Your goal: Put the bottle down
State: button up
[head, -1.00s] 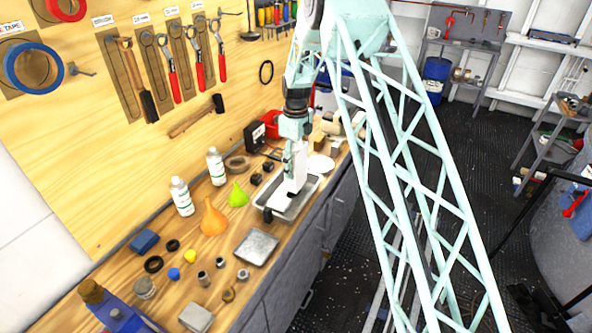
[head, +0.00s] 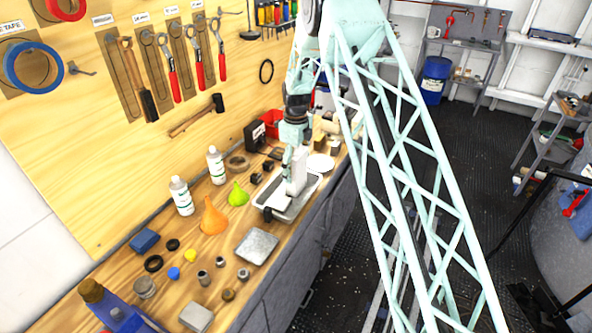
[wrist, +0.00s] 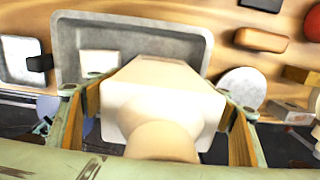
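A white bottle (head: 297,173) is held by my gripper (head: 291,157) over the shallow grey metal tray (head: 282,212) on the workbench. In the wrist view the bottle (wrist: 165,85) sits between two fingers with tan pads, one on each side, so my gripper (wrist: 163,105) is shut on it. The bottle looks roughly upright. The tray (wrist: 180,22) shows beyond and around it, with a small white piece (wrist: 100,64) inside. I cannot tell whether the bottle's base touches the tray floor.
Two white bottles with green labels (head: 181,196), an orange funnel (head: 213,217) and a green funnel (head: 238,195) stand left of the tray. A grey metal plate (head: 256,246) lies in front. A white disc (head: 320,162) lies just right of the tray. The bench edge is close by.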

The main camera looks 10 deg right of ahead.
jog(key=shift+r, duration=0.1)
dwell(0.3)
notch_tip(320, 180, up, 11)
jog(key=shift+r, duration=0.1)
jog(key=shift+r+b, duration=0.3)
jog(key=shift+r, duration=0.15)
dwell(0.3)
dwell(0.8)
